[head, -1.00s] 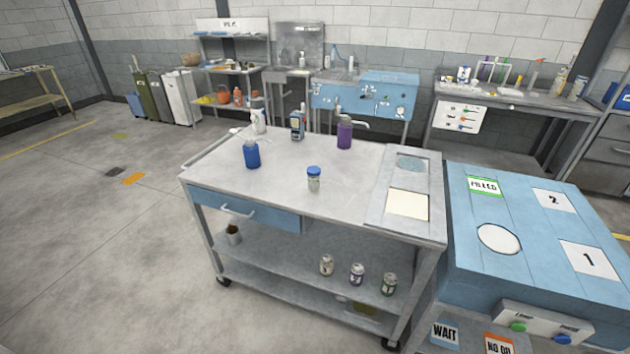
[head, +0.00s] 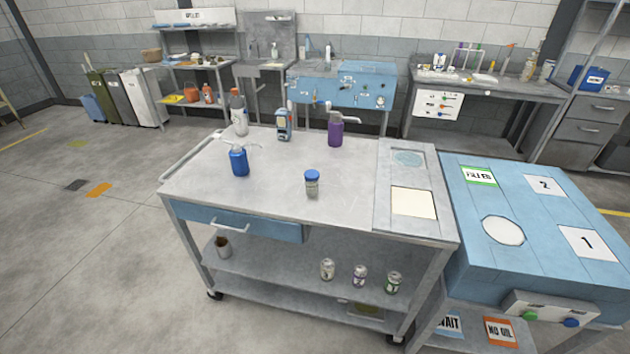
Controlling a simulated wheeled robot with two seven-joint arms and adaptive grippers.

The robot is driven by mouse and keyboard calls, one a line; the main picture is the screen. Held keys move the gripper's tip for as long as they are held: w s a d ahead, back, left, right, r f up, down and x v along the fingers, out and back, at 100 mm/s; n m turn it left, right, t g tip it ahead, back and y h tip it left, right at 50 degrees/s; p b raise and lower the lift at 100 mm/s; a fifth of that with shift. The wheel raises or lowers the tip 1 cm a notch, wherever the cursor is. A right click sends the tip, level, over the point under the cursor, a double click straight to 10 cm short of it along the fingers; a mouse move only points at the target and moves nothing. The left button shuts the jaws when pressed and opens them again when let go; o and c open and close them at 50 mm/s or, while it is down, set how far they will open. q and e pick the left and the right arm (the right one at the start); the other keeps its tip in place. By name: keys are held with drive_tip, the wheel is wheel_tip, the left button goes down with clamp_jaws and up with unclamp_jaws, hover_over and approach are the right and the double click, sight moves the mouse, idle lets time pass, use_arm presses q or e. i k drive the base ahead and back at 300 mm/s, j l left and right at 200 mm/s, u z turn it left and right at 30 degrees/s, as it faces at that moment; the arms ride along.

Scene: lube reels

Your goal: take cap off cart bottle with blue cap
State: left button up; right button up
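A small clear bottle (head: 312,188) with a blue cap (head: 312,175) stands upright near the middle of the cart top (head: 270,190). The cap sits on the bottle. A blue bottle (head: 239,162) with a pale top stands to its left on the same cart. Neither of my grippers shows in the head view.
A blue bench (head: 520,270) adjoins the right side.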

sight(312, 188)
drive_tip(key=i+j+z, duration=0.25)
drive_tip(key=j, duration=0.25)
drive_tip(key=j+z, duration=0.25)
drive_tip(key=j, duration=0.2)
drive_tip(key=i+j+z, duration=0.25)
drive_tip(key=j, duration=0.3)
drive_tip(key=j+z, duration=0.2)
drive_tip(key=j, duration=0.3)
drive_tip(key=k, duration=0.05)
